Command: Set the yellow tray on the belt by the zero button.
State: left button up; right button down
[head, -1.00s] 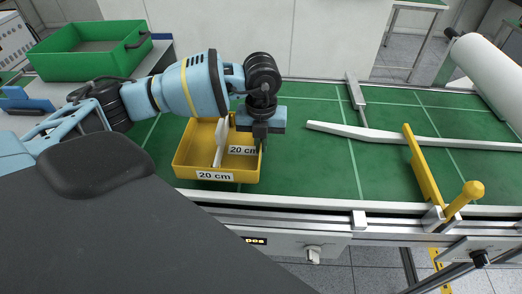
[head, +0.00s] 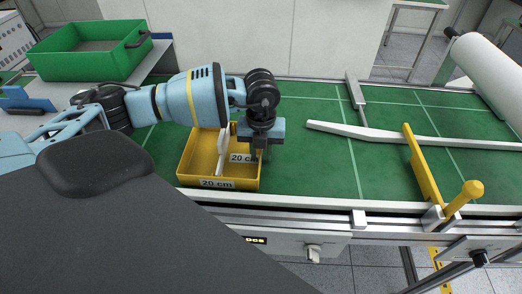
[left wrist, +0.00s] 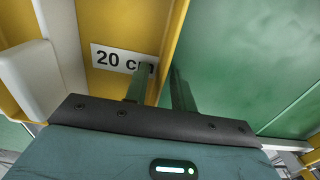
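The yellow tray (head: 190,165) is over the green belt (head: 315,165) at its near left part, by the front rail. It has "20 cm" labels and a white upright divider or handle. Whether its base touches the belt I cannot tell. My left gripper (head: 262,156) points down at the tray's right wall. In the left wrist view, the fingers (left wrist: 160,88) stand on either side of the yellow wall (left wrist: 170,45), closed on it. My right gripper is not in view. No zero button can be made out clearly; a small lit display (head: 254,240) is on the front panel.
A grey knob (head: 313,253) sits on the front panel. A white guide bar (head: 400,136) and a yellow lever (head: 422,168) are to the right on the belt. A green crate (head: 90,55) stands at the back left. The belt's middle is clear.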

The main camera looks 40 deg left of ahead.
pick_arm(q)
notch_tip(320, 180, up, 12)
jog(key=shift+r+p, duration=0.2)
jog(key=shift+p, duration=0.1)
dwell(0.4)
jog(key=shift+f, duration=0.1)
dwell(0.4)
